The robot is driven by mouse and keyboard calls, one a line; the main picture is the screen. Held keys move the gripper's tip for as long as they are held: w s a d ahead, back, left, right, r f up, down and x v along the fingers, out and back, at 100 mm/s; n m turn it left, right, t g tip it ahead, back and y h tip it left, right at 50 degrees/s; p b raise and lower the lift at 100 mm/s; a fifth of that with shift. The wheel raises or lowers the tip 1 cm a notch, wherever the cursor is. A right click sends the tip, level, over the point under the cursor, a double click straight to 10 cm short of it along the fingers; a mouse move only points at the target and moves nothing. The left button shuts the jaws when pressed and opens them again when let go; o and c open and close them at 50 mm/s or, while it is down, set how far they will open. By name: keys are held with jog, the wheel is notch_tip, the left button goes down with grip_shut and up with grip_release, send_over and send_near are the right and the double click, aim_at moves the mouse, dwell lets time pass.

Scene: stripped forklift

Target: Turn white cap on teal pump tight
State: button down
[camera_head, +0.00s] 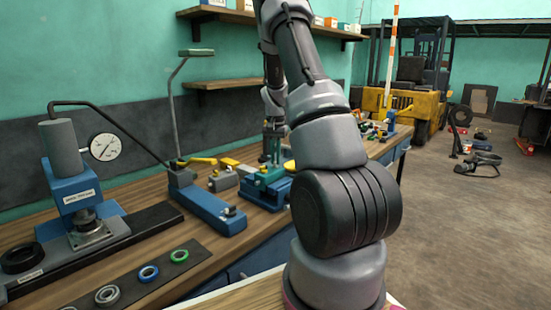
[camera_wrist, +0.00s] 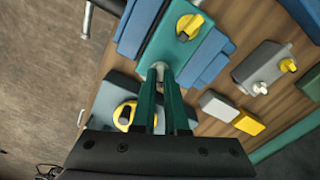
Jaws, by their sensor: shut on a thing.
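The teal pump (camera_wrist: 165,47) lies below my gripper in the wrist view, beside blue pieces. It has a yellow cap with a dark mark (camera_wrist: 188,27) at its far end. A white cap (camera_wrist: 159,67) shows at its near end, partly hidden between the fingertips. My gripper (camera_wrist: 160,77) points down with its fingers close together, shut on the white cap. In the head view my gripper (camera_head: 272,157) is directly above the teal pump (camera_head: 264,176), which sits in a blue holder. The cap is too small to make out there, and its seating cannot be told.
A grey pump (camera_wrist: 262,68) with white and yellow caps lies to the right in the wrist view. A long blue fixture (camera_head: 208,205) and a gauge press (camera_head: 72,185) stand left on the wooden bench. Several rings lie in front.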

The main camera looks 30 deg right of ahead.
jog(key=m, duration=0.7)
dwell(0.6)
jog(key=c, duration=0.9)
grip_release()
jog(key=shift+c, duration=0.2)
notch_tip(320, 180, up, 11)
